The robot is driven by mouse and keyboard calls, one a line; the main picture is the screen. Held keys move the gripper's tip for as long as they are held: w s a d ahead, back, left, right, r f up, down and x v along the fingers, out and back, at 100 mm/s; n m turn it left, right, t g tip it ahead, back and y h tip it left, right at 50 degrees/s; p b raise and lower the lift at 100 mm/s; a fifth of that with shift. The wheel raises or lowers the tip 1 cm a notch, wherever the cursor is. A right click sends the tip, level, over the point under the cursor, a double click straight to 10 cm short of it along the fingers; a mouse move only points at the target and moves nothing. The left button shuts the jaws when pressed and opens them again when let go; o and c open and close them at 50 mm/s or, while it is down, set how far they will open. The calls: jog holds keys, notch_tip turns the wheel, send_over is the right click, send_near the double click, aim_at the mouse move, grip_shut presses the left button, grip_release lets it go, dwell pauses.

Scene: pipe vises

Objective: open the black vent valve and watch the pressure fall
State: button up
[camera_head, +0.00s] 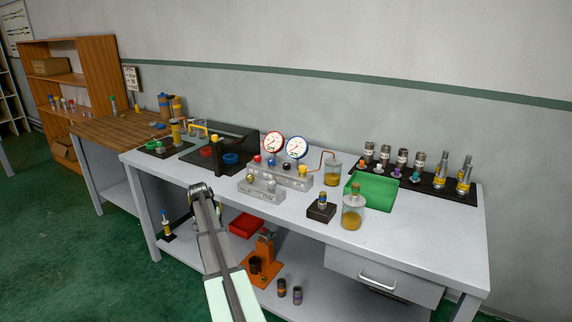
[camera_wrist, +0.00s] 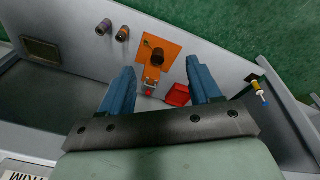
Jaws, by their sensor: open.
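A grey manifold block (camera_head: 279,176) stands mid-bench with small coloured knobs on top. A red-rimmed gauge (camera_head: 273,145) and a blue-rimmed gauge (camera_head: 296,147) rise from it. The needles are too small to read. The manifold does not show in that view.
An orange pump-like stand (camera_wrist: 157,62) and a red bin (camera_wrist: 178,95) are on the lower shelf. On the bench are a smaller grey block (camera_head: 261,188), a green tray (camera_head: 372,197), a jar (camera_head: 353,214) and a black rack (camera_head: 425,181). The front-left benchtop is clear.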

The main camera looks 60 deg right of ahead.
aim_at(287, 164)
jog(key=d+r, duration=0.4)
jog(key=d+r+m, duration=0.1)
jog(key=d+r, duration=0.3)
jog(key=s+d+r+m+h, duration=0.1)
jog(key=d+r, duration=0.3)
jog(key=shift+r+t, duration=0.2)
jog(key=shift+t, duration=0.1)
jog(key=shift+m, duration=0.5)
jog(key=d+r, duration=0.1)
jog(key=s+d+r, duration=0.1)
jog(key=d, duration=0.1)
jog(key=d+r, duration=0.2)
jog(key=shift+s, duration=0.4)
jog(key=s+d+r+m+h, duration=0.1)
jog(key=s+d+r+m, duration=0.1)
jog(key=s+d+r, duration=0.4)
jog(key=s+d+r+m, duration=0.1)
jog(key=s+d+r, duration=0.2)
jog(key=d+r, duration=0.5)
jog(key=x, duration=0.9)
jog(key=s+x, duration=0.1)
jog(key=x, duration=0.3)
jog(key=shift+d+f, duration=0.15)
jog(key=shift+d, duration=0.35)
jog(key=shift+c, duration=0.2)
jog(key=c, duration=1)
